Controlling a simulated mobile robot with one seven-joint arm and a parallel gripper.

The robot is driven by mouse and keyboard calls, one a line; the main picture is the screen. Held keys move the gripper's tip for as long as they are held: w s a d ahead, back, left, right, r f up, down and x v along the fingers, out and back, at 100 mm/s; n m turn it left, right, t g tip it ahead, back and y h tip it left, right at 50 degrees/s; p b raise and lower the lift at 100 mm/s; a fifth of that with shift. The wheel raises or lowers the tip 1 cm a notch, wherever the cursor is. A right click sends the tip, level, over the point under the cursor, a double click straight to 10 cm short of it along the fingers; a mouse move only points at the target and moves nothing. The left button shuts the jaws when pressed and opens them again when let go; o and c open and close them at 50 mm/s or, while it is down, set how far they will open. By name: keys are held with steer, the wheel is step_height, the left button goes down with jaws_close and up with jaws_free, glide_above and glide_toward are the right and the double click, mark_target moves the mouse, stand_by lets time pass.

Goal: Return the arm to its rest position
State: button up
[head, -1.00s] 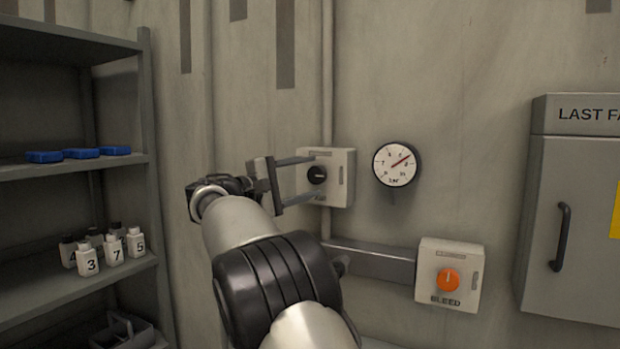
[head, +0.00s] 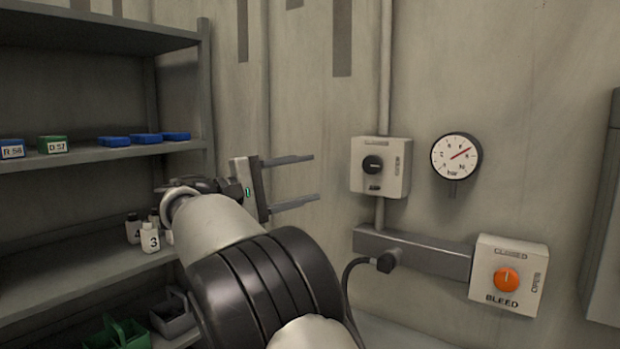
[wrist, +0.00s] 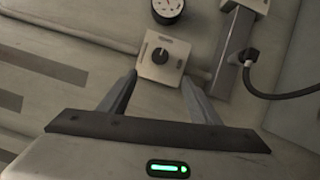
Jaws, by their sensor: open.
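My gripper (head: 305,181) is open and empty in the head view, its two fingers pointing right. The box with the black knob (head: 373,165) is on the wall to the right of the fingertips, with a gap between them. In the wrist view my gripper (wrist: 160,95) has its fingers spread on either side of the view of the black knob box (wrist: 162,58), which stands beyond the fingertips. My arm is stretched out from the bottom of the head view, and its bulk hides part of the wall and shelf behind it.
A grey shelf (head: 110,155) at the left holds blue items (head: 145,138), a green box (head: 52,145) and small numbered bottles (head: 150,238). A round gauge (head: 456,157) and a bleed box with an orange knob (head: 507,280) are on the wall at the right. A cable hangs below.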

steer(key=s+d+f+m+g+y, duration=0.1)
steer(key=s+d+f+g+y, duration=0.25)
steer(key=s+d, duration=0.45)
steer(key=s+d+f+m+g+y, duration=0.1)
steer(key=s+d+f+g+y, duration=0.25)
steer(key=d, duration=0.75)
steer(key=s+a+f+m+t+y, duration=0.1)
steer(key=s+f+m+y, duration=0.15)
steer(key=s+f, duration=0.4)
steer(key=s+a+f+m+t+y, duration=0.15)
steer(key=s+f+y, duration=0.25)
steer(key=s, duration=0.6)
steer(key=s+a+f+m+y, duration=0.1)
steer(key=s+f+m+y, duration=0.15)
steer(key=s+f, duration=0.4)
step_height(320, 180, up, 18)
steer(key=s+p, duration=0.1)
steer(key=p, duration=1.4)
steer(key=shift+s+p, duration=0.3)
steer(key=shift+p, duration=0.1)
steer(key=shift+d, duration=0.1)
